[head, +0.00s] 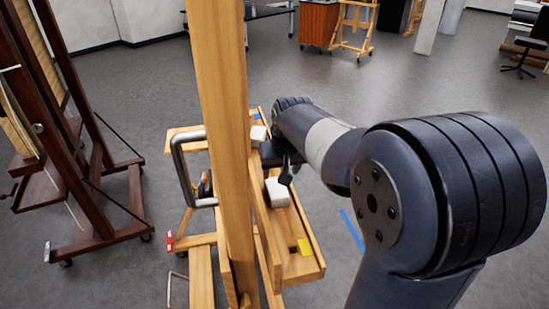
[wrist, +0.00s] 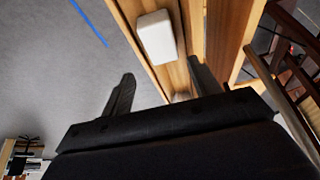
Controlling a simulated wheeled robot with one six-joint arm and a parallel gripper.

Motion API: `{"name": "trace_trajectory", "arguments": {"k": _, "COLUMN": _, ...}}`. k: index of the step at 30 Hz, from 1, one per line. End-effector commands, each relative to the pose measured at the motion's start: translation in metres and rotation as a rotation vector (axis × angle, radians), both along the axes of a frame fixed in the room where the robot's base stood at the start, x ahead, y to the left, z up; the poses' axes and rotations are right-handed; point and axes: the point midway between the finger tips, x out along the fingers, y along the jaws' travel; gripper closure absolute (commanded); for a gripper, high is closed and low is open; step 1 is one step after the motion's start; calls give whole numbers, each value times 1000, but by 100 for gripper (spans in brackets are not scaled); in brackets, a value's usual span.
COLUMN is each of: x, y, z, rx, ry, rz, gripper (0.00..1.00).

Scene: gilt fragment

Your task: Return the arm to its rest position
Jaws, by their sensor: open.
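My arm reaches in from the right of the head view, out over the tray of a light wooden easel (head: 222,100). My gripper (head: 287,172) is at the tray, partly hidden by the arm. In the wrist view my gripper (wrist: 160,70) is open, its two dark fingers apart with nothing clamped between them. A white block (head: 277,193) lies in the wooden tray (head: 309,268); a white block (wrist: 157,38) also shows just beyond the fingers. A second white block (head: 258,134) is farther back, and a pale thing (wrist: 181,97) shows low between the fingers.
A yellow piece (head: 304,246) lies at the tray's near end. A metal handle (head: 180,165) stands left of the post. A dark red easel (head: 75,160) is at the left. Blue tape (head: 352,230) marks the grey floor, which is open behind. A chair (head: 527,55) is far right.

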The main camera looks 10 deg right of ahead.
Motion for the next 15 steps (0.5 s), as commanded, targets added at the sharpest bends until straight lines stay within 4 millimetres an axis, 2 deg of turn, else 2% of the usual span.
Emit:
{"name": "trace_trajectory", "arguments": {"k": 5, "x": 5, "y": 0, "z": -14, "rx": 0, "ry": 3, "rz": 0, "gripper": 42}}
{"name": "trace_trajectory", "arguments": {"k": 15, "x": 28, "y": 0, "z": -71, "rx": 0, "ry": 6, "rz": 0, "gripper": 42}}
